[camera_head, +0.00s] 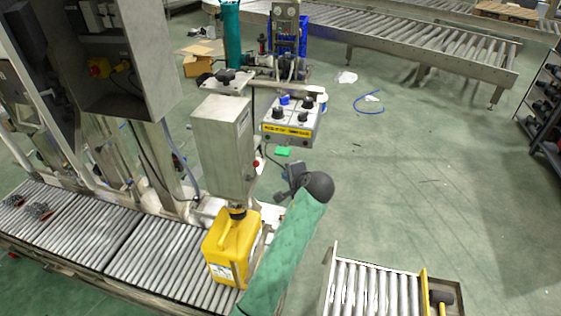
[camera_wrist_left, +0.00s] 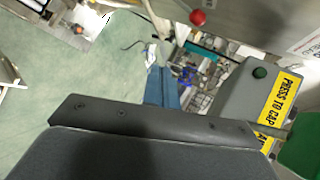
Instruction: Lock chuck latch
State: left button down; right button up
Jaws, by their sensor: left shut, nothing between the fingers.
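A grey capping head (camera_head: 222,150) hangs over a yellow jug (camera_head: 232,250) with a dark neck. A small red knob (camera_head: 256,163) sits at the head's lower right side. A red ball (camera_wrist_left: 197,17) shows at the top of the left wrist view. I cannot tell for sure which part is the chuck latch. My left gripper (camera_head: 289,182) is shut and empty, to the right of the head and apart from the red knob. In the left wrist view its dark body (camera_wrist_left: 150,125) fills the bottom. My right gripper is out of view.
A control box (camera_head: 291,120) with black knobs and a yellow label stands behind my left gripper. A box labelled "PRESS TO CAP" (camera_wrist_left: 262,100) shows in the left wrist view. The jug stands on a roller conveyor (camera_head: 155,262). Another short roller section (camera_head: 370,290) is at bottom right. Open floor lies right.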

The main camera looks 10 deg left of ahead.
aim_at(255, 169)
pick_arm(q)
jog(key=m, duration=0.2)
jog(key=r+m, duration=0.1)
jog(key=shift+w+a+r+m+t+y, duration=0.1)
jog(key=shift+w+a+m+t+y, duration=0.2)
jog(key=shift+m+t+y, duration=0.1)
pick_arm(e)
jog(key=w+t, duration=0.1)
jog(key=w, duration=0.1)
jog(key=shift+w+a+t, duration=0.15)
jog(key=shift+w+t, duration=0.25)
pick_arm(q)
jog(key=shift+s+a, duration=0.1)
jog(key=shift+s, duration=0.05)
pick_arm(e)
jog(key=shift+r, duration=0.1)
